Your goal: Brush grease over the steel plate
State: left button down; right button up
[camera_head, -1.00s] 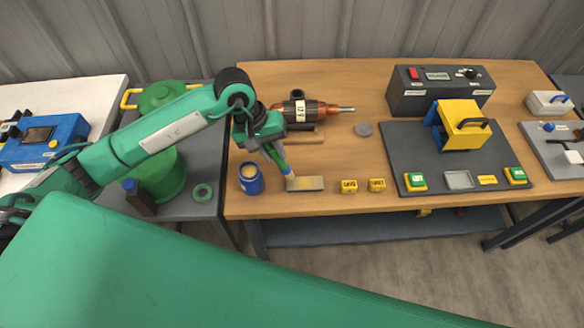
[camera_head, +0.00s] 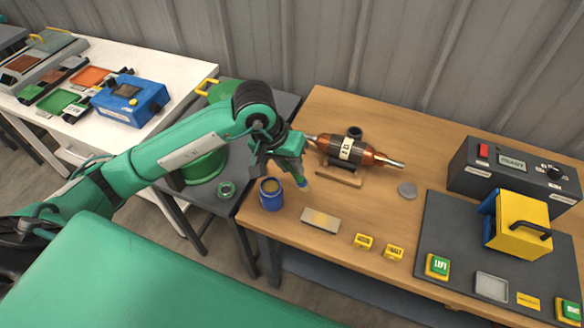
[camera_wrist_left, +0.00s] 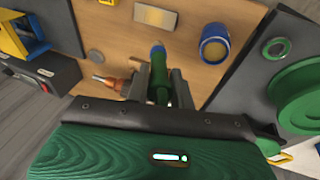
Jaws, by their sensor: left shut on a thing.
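The steel plate (camera_head: 320,220) lies flat near the table's front edge, with a yellowish smear on its top. It also shows at the top of the left wrist view (camera_wrist_left: 157,16). My left gripper (camera_head: 289,163) is shut on a brush (camera_head: 301,181), whose green handle (camera_wrist_left: 160,82) and blue part show in the wrist view. The brush points down behind the plate and appears clear of it. The blue grease pot (camera_head: 271,197) stands open left of the plate, with yellowish grease inside; the wrist view shows it too (camera_wrist_left: 213,46). My right gripper is out of view.
A copper-wound rotor (camera_head: 350,150) rests on a stand behind the gripper. Two small yellow blocks (camera_head: 363,241) (camera_head: 393,252) sit right of the plate. A grey disc (camera_head: 407,190) lies farther right. A dark board (camera_head: 450,222) carries a yellow device (camera_head: 517,224).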

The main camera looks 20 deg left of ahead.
pick_arm(q)
notch_tip(320, 180, down, 5)
jog(key=shift+s+a+r+b, duration=0.1)
jog(key=shift+a+b, duration=0.05)
jog(key=shift+b, duration=0.55)
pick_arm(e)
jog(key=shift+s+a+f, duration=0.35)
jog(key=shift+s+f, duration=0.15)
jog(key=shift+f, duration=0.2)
